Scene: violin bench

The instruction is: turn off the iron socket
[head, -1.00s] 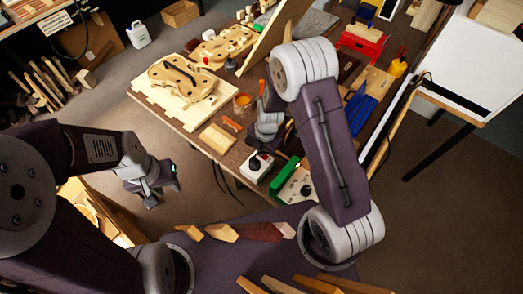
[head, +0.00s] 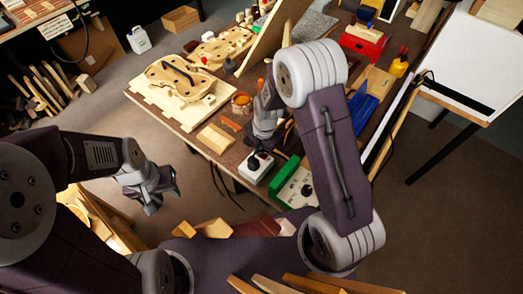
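A white socket box (head: 256,167) with a black plug or knob on top stands near the front edge of the workbench. A green and white box with a dial (head: 293,184) stands just to its right. My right gripper (head: 262,146) hangs over the bench, just above and behind the white socket box; my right arm hides part of it, and I cannot tell its opening or whether it touches the box. My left gripper (head: 158,194) is off the bench over the floor at the left, its fingers apart and empty. Which box is the iron socket is not readable.
A violin body on a pale board (head: 182,83), a wood block (head: 215,138) and a jar (head: 242,102) lie left of my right arm. Blue clamps (head: 362,104) and a red box (head: 364,42) lie to the right.

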